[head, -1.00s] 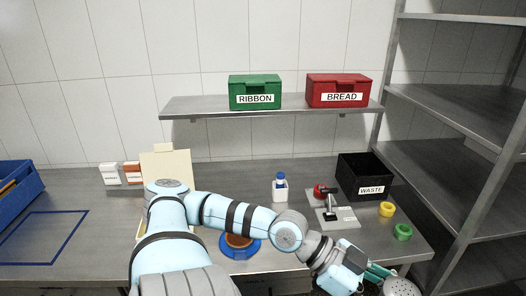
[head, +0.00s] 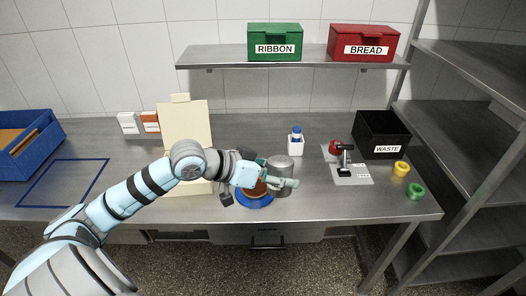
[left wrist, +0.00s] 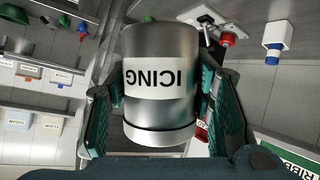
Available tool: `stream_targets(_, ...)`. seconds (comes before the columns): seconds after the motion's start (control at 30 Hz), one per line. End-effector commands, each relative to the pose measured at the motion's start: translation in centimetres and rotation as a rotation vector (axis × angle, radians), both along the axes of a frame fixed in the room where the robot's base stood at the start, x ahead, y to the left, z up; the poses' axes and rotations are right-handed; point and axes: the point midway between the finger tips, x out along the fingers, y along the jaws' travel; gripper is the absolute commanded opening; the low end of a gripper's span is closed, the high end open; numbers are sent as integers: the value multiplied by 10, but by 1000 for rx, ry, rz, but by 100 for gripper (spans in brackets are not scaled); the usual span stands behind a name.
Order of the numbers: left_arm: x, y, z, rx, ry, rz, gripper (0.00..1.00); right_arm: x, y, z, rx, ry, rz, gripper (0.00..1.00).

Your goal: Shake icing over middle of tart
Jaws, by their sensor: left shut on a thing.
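The tart (head: 258,189) is brown and sits on a blue plate (head: 258,202) near the table's front edge, partly covered by my left gripper and arm. My left gripper (head: 274,178) is shut on the grey metal icing shaker (head: 281,164). The shaker is at the tart's right side in the head view, overlapping the plate's edge; I cannot tell its exact height above it. In the left wrist view the shaker (left wrist: 158,112) fills the middle between both fingers, its ICING label upside down in the picture. My right gripper is not in view.
A white bottle with a blue cap (head: 296,143) stands behind the shaker. A grey stand with a red part (head: 350,174), a black waste bin (head: 381,137), and yellow (head: 401,168) and green (head: 416,191) rings are on the right. A cream board (head: 184,125) stands left of the tart.

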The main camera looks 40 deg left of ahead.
Motion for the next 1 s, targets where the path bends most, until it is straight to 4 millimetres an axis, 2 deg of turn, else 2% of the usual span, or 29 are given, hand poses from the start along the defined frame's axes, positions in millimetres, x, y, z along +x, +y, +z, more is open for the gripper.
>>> stream_targets(0.03, 14, 13, 5, -44, 48, 93, 11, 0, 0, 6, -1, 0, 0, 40)
stream_targets(0.17, 47, 55, -2, -226, 228, 396, 11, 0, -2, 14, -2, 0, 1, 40)
stream_targets(0.3, 78, 94, -19, -539, 387, 741, 11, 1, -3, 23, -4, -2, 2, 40)
stream_targets(0.43, 100, 120, -41, -881, 439, 1010, 11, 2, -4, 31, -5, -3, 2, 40)
stream_targets(0.6, 124, 131, -74, -1281, 375, 1245, 11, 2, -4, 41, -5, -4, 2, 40)
stream_targets(0.7, 134, 130, -88, -1422, 318, 1311, 11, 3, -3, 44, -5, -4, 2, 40)
stream_targets(0.83, 139, 127, -97, -1498, 276, 1346, 11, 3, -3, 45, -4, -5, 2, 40)
stream_targets(1.0, 140, 128, -99, -1508, 268, 1350, 11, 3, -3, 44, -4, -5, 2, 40)
